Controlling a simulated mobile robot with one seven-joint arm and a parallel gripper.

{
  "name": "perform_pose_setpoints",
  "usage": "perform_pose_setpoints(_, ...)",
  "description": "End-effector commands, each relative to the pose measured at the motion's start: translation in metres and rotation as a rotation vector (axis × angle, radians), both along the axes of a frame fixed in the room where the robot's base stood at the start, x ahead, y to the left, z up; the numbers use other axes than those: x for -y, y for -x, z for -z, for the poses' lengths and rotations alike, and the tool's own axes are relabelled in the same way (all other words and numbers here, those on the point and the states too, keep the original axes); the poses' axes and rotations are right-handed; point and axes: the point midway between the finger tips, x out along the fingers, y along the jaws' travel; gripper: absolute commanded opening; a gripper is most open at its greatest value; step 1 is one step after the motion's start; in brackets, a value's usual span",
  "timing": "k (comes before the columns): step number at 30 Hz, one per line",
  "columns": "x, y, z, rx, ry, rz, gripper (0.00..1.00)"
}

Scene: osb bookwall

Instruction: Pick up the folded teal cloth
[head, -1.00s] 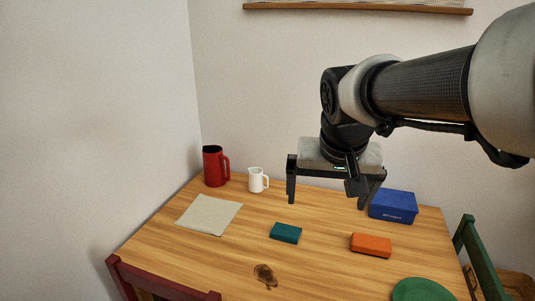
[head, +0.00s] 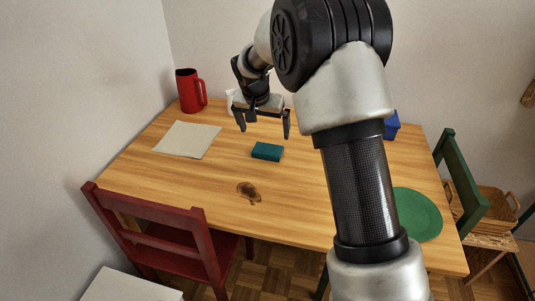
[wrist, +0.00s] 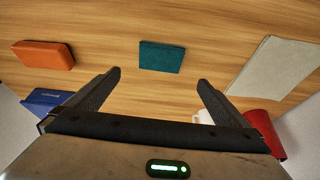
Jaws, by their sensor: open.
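The folded teal cloth (head: 267,151) lies on the wooden table as a small flat block near the middle. It also shows in the wrist view (wrist: 161,57), beyond the fingertips and roughly centred between them. My gripper (head: 265,132) is open and empty, its fingers pointing down above the table, at the far side of the cloth. In the wrist view its two fingers (wrist: 160,77) are spread wide with nothing between them. The cloth is fully visible and not touched.
An orange block (wrist: 43,55) and a blue box (head: 391,125) are on one side. A beige cloth (head: 187,139), red pitcher (head: 188,91) and white mug (head: 231,102) are on the other. A green plate (head: 415,214) sits at right. Red chair (head: 160,240) is in front. Table around the teal cloth is clear.

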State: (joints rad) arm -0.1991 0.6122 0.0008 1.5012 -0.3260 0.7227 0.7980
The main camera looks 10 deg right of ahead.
Motion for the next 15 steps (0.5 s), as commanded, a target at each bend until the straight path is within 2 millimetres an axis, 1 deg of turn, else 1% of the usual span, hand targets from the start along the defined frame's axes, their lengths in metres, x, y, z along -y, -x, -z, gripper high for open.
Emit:
perform_pose_setpoints(1,0.002,-0.004,0.015,-0.002,0.0,0.001,1.0)
perform_pose_setpoints(6,0.007,-0.014,0.04,0.0,0.001,0.0,1.0)
perform_pose_setpoints(15,0.008,-0.019,0.057,-0.001,0.0,0.0,1.0)
